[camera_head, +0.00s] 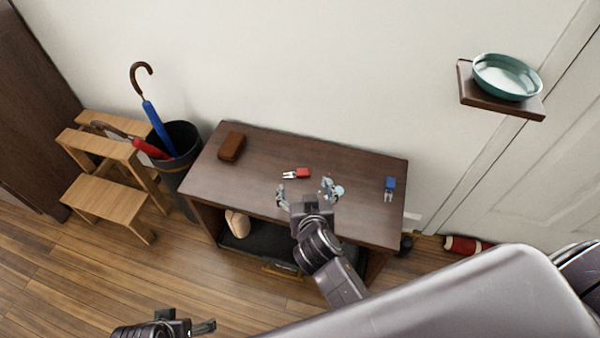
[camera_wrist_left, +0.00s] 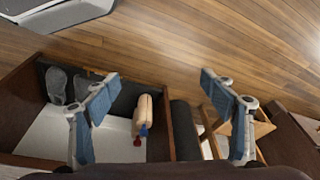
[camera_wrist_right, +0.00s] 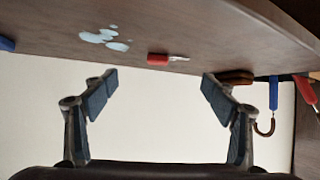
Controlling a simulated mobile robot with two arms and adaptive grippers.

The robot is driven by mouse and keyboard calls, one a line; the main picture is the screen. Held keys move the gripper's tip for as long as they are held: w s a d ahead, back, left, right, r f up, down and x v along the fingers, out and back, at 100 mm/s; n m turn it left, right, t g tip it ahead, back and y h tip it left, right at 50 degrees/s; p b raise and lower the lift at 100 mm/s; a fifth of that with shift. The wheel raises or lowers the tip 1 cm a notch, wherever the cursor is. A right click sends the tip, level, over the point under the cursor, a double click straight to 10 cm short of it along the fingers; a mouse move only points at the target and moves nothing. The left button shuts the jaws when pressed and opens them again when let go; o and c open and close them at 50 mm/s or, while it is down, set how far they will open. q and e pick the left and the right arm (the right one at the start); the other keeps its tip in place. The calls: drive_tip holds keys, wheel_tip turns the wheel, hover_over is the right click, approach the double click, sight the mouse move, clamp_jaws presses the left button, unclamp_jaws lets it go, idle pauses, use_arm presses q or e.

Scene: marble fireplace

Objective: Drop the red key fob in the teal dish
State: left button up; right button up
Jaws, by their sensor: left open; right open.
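The red key fob (camera_head: 303,173) lies on the dark wooden console table with its silver keys pointing left. It also shows in the right wrist view (camera_wrist_right: 157,59), ahead of the gap between the fingers. The teal dish (camera_head: 507,77) sits at the upper right on a small wooden wall shelf and looks empty. My right gripper (camera_head: 305,192) is open and empty at the table's front part, just short of the fob and not touching it. My left gripper (camera_head: 168,328) is open and empty at the lower left; its spread fingers show in the left wrist view (camera_wrist_left: 158,88).
An umbrella bin (camera_head: 180,160) and wooden step stool (camera_head: 105,200) stand left. A red roll (camera_head: 466,245) lies on the floor.

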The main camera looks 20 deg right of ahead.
sight(297, 174)
drive_tip(key=shift+w+a, duration=0.35)
drive_tip(key=shift+w, duration=0.1)
drive_tip(key=shift+w+t, duration=0.3)
drive_tip(key=shift+w+d+f, duration=0.1)
drive_tip(key=shift+w+f, duration=0.25)
drive_tip(key=shift+w, duration=0.1)
drive_tip(key=x, duration=0.1)
drive_tip(key=b+x, duration=0.1)
drive_tip(key=x, duration=0.1)
drive_tip(key=b+x, duration=0.1)
drive_tip(key=x, duration=0.1)
drive_tip(key=shift+s+a+f, duration=0.15)
drive_tip(key=shift+a+f, duration=0.1)
drive_tip(key=shift+f, duration=0.05)
drive_tip(key=shift+w+d+f, duration=0.1)
drive_tip(key=shift+w+f, duration=0.1)
drive_tip(key=shift+w, duration=0.25)
use_arm(q)
drive_tip(key=v, duration=0.7)
drive_tip(key=shift+w+r+t, duration=0.2)
drive_tip(key=shift+r+t, duration=0.1)
drive_tip(key=shift+r, duration=0.1)
use_arm(e)
drive_tip(key=shift+c, duration=0.3)
drive_tip(key=c, duration=1.1)
drive_tip(key=shift+c, duration=0.2)
